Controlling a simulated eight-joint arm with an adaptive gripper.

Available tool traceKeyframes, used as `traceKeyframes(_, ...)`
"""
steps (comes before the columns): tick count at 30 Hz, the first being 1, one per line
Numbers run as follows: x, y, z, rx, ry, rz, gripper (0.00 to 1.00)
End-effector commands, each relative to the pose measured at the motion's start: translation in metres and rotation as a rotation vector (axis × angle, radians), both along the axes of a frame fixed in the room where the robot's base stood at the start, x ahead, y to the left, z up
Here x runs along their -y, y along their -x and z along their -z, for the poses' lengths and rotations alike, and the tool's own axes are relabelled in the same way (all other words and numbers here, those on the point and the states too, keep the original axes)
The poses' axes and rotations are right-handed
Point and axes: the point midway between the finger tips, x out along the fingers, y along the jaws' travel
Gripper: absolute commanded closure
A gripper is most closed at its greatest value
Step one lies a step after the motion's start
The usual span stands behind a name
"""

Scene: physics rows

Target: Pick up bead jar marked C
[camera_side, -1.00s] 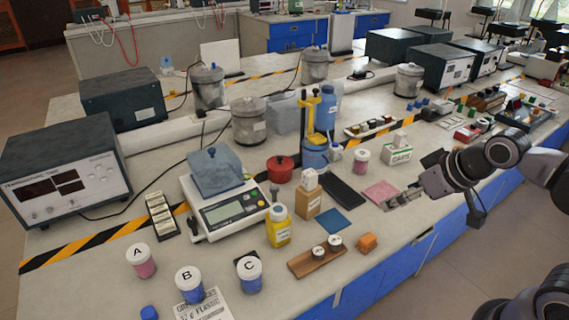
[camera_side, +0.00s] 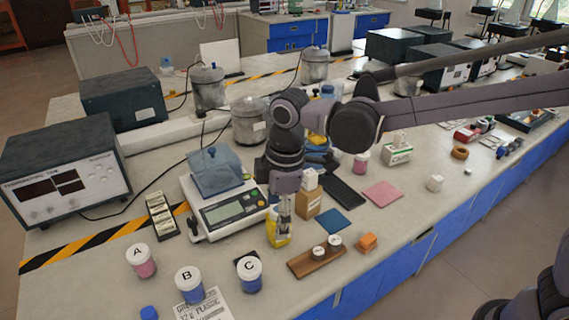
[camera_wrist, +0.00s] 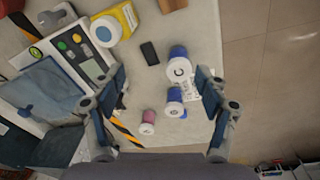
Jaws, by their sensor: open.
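The bead jar marked C (camera_side: 250,283) stands upright at the front of the bench, with blue contents and a white lid. It also shows in the wrist view (camera_wrist: 178,53), between the open fingers and nearer the right one. Jar B (camera_side: 189,291), also blue, stands to its left in the side view, and jar A (camera_side: 143,266), pink, stands further left. My gripper (camera_side: 283,207) is above the bench by the yellow bottle (camera_side: 278,236), behind and right of jar C. In the wrist view my gripper (camera_wrist: 160,73) is open and empty; all three jars lie below it.
A balance (camera_side: 232,210) stands left of my gripper. A printed sheet (camera_side: 205,308) and blue cap (camera_side: 149,313) lie near jar B.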

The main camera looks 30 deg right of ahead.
Motion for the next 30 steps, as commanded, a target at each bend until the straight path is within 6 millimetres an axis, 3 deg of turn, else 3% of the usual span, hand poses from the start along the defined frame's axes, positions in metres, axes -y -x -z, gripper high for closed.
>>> traceKeyframes(3, -0.034, -0.003, 0.017, -0.042, 0.032, -0.129, 0.26)
traceKeyframes(9, -0.062, -0.001, 0.036, -0.084, 0.063, -0.25, 0.26)
traceKeyframes(14, -0.067, 0.0, 0.048, -0.093, 0.068, -0.272, 0.26)
traceKeyframes(21, -0.067, 0.0, 0.083, -0.092, 0.068, -0.27, 0.26)
traceKeyframes(30, -0.069, 0.001, 0.104, -0.091, 0.068, -0.269, 0.26)
